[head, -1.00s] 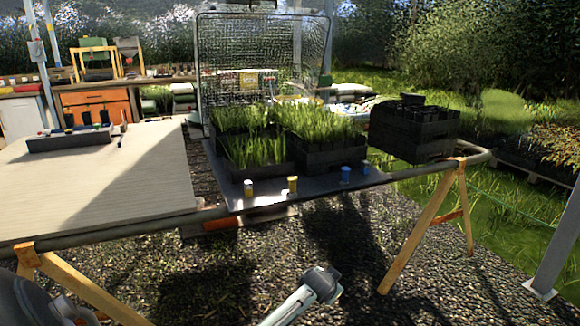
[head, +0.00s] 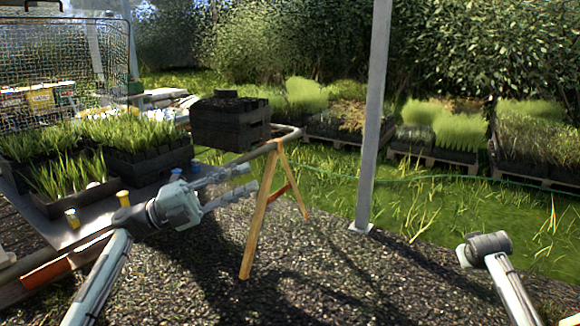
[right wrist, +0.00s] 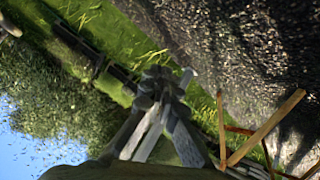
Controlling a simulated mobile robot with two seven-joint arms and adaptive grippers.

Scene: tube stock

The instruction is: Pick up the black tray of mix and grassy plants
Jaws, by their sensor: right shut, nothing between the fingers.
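Black trays of grassy green plants (head: 140,168) stand together at the left of the head view on a grey board on the table. A stack of black crates (head: 230,130) with dark contents on top stands to their right, near the table's end. My left gripper (head: 256,178) is in front of these crates from this viewpoint, its two fingers apart, pointing right, with nothing between them. It hides part of the table's edge. My right gripper (right wrist: 160,78) shows in the right wrist view, shut and empty, away from the trays.
A wooden trestle leg (head: 256,225) supports the table's end. A grey post (head: 373,120) rises right of it. The gravel ground between is clear; pallets of plants (head: 440,145) stand behind.

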